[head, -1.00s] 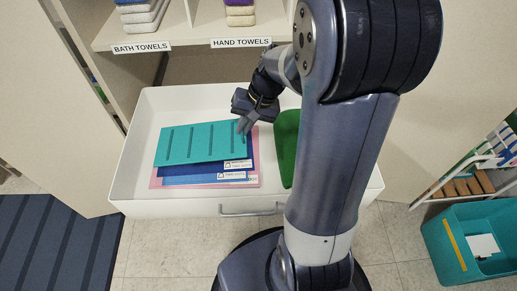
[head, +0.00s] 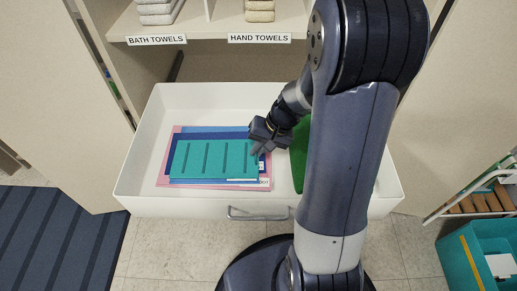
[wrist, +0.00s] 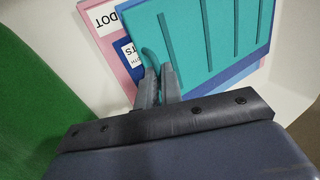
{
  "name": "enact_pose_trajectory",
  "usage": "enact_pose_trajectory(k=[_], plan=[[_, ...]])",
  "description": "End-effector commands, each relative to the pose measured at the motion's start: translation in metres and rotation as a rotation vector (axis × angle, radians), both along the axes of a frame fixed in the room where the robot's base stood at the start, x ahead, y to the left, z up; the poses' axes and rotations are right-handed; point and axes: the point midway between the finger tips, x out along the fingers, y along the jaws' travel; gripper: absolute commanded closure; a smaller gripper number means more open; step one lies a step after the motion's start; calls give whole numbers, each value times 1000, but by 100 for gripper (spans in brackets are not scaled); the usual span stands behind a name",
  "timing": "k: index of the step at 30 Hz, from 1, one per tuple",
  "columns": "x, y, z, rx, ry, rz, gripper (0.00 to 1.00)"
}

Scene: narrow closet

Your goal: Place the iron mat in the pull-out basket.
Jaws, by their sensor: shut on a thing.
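A teal mat (head: 213,160) with dark stripes, which I take to be the iron mat, is over a stack of flat sheets inside the white pull-out basket (head: 165,207). My gripper (head: 261,150) is shut on the mat's right edge. In the wrist view the fingers (wrist: 159,88) pinch the teal mat (wrist: 205,40) at a curled edge. The mat looks low and close to the stack; I cannot tell if its whole underside touches it.
Pink (head: 165,180) and blue (head: 172,160) sheets lie under the mat. A green item (head: 298,165) lies to the right in the basket, partly behind my arm. Towel shelves (head: 200,30) stand behind. A teal bin (head: 480,262) and a small rack (head: 480,200) are at right.

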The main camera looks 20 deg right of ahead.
Motion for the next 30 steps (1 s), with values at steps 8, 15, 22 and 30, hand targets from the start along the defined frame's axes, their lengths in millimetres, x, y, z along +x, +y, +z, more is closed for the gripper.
enact_pose_trajectory(k=[8, 15, 22, 30], plan=[[0, 0, 1, 0, 0, 0, 74], [0, 0, 1, 0, 0, 1, 72], [-2, -9, 24, 0, -4, -2, 72], [-10, -32, 77, -1, -4, -2, 72]])
